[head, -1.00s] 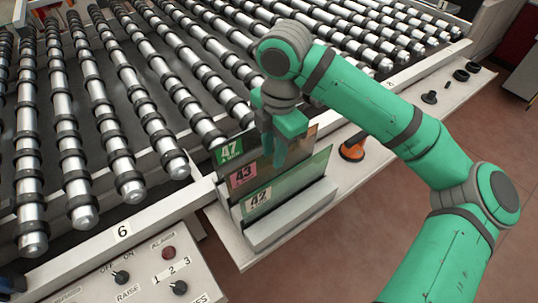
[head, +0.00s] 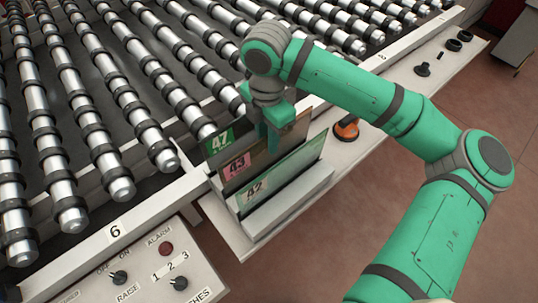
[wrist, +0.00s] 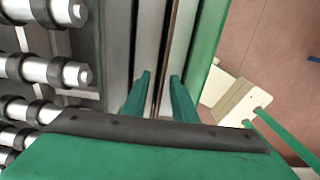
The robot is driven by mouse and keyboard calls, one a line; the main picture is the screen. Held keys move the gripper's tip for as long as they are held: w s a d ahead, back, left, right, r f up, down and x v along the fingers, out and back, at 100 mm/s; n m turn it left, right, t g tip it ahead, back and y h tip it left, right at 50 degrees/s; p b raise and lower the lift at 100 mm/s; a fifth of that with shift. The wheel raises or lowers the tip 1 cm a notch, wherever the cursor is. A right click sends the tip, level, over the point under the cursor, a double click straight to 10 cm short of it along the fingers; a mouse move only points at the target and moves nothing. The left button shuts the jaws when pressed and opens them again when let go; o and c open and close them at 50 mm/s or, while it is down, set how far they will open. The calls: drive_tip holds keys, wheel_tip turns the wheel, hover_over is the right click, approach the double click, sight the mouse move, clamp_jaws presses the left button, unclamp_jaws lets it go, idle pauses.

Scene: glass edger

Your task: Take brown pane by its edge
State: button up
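The brown pane (head: 254,157), with a pink label 43, stands upright in the middle of a slotted rack (head: 283,205). My gripper (head: 272,135) is over the upper edge of the brown pane. In the wrist view, my gripper (wrist: 160,78) has its two fingers apart, with the thin brown pane edge (wrist: 166,50) running between them and gaps visible. In the head view, the far finger is largely hidden.
The conveyor's rollers (head: 115,90) lie behind and left of the rack. A control panel (head: 140,268) with knobs is at lower left. An orange-and-black object (head: 346,129) sits on the ledge right of the panes. Floor is open at right.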

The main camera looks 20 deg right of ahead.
sight(269, 156)
drive_tip(key=shift+d+f, duration=0.15)
drive_tip(key=shift+f, duration=2.1)
clamp_jaws()
